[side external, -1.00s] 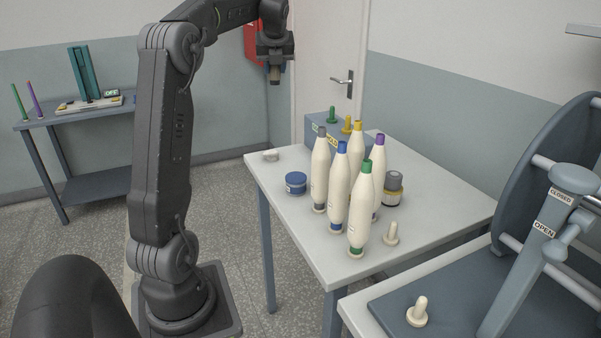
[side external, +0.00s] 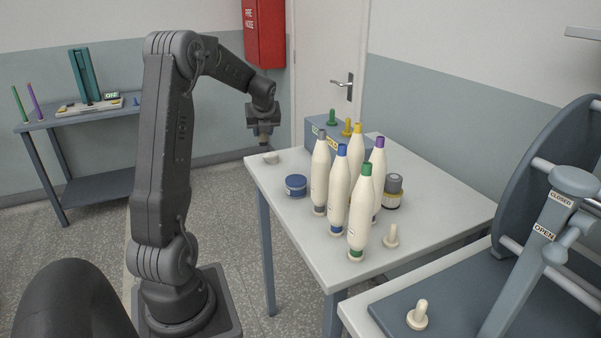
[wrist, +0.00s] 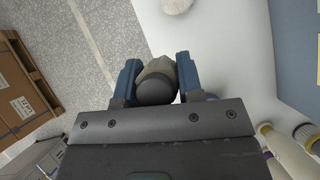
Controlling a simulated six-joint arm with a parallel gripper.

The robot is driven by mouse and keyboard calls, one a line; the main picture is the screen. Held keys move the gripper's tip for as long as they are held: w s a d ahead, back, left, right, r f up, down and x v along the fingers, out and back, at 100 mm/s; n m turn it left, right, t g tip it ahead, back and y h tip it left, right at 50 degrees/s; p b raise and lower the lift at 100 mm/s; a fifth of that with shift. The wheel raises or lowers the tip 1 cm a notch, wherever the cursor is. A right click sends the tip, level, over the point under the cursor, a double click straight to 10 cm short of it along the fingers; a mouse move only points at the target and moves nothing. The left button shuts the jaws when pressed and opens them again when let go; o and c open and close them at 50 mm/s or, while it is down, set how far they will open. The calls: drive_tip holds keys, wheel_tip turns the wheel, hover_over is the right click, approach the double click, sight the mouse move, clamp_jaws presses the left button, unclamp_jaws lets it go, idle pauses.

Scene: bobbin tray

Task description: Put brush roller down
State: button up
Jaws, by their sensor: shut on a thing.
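That cream piece also shows at the top of the wrist view (wrist: 177,5).
A blue round tin (side external: 296,185) stands on the table right of my gripper. Several cream bobbins with coloured tips (side external: 338,190) stand beyond it. A blue-grey box (side external: 330,131) with pegs is at the back. Bare tabletop lies between the cream piece and the tin.

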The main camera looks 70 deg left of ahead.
drive_tip(key=w+d+f, duration=0.1)
drive_tip(key=w+f, duration=0.1)
drive_tip(key=w, duration=0.1)
drive_tip(key=w+d+f, duration=0.1)
drive_tip(key=w+f, duration=0.1)
drive_tip(key=w, duration=0.2)
drive_tip(key=w+d+f, duration=0.1)
drive_tip(key=w+f, duration=0.2)
drive_tip(key=w, duration=0.1)
drive_tip(key=shift+d, duration=0.1)
drive_tip(key=shift+f, duration=2.05)
drive_tip(key=shift+f, duration=0.15)
drive_tip(key=o, duration=0.9)
drive_tip(key=shift+d+r, duration=0.2)
drive_tip(key=shift+r, duration=0.25)
drive_tip(key=v, duration=1.1)
drive_tip(key=shift+d+r, duration=0.1)
drive_tip(key=shift+d, duration=0.05)
